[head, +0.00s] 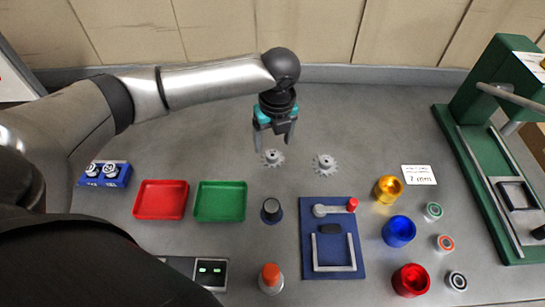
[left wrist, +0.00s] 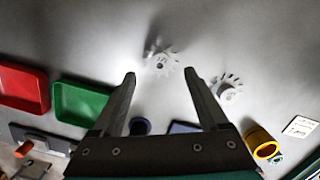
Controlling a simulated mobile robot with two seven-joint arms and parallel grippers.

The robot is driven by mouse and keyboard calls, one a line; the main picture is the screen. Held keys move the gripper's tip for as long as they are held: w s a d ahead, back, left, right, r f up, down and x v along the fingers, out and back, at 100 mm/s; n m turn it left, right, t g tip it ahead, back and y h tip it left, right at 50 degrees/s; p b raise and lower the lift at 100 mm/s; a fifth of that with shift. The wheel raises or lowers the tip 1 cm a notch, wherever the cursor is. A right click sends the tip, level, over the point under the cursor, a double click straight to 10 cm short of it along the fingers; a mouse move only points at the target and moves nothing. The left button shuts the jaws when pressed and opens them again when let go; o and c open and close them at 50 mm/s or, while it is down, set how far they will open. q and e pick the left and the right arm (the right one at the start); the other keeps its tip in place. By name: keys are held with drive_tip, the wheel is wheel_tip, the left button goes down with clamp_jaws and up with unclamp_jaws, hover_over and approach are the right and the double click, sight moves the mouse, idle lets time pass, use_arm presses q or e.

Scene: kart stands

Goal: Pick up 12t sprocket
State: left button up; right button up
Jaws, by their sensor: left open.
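Two pale grey toothed sprockets lie flat on the grey table. The left sprocket (head: 272,157) is just below my left gripper (head: 273,141), which is open and empty with its fingers pointing down. In the left wrist view this sprocket (left wrist: 162,64) shows beyond and between the two fingertips (left wrist: 160,76), apart from them. The right sprocket (head: 325,164) lies a short way to its right and shows beyond the right finger in the left wrist view (left wrist: 228,88). The tooth counts cannot be read, so I cannot tell which is the 12t sprocket. My right gripper is not in view.
A red tray (head: 138,206) and a green tray (head: 199,207) stand front left. The table behind the sprockets is clear.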

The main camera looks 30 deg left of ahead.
sight(272, 154)
use_arm(q)
drive_tip(key=f, duration=0.2)
drive_tip(key=f+b, duration=0.1)
drive_tip(key=f, duration=0.2)
drive_tip(key=shift+w+a, duration=0.2)
drive_tip(key=shift+r, duration=0.1)
clamp_jaws()
idle(0.4)
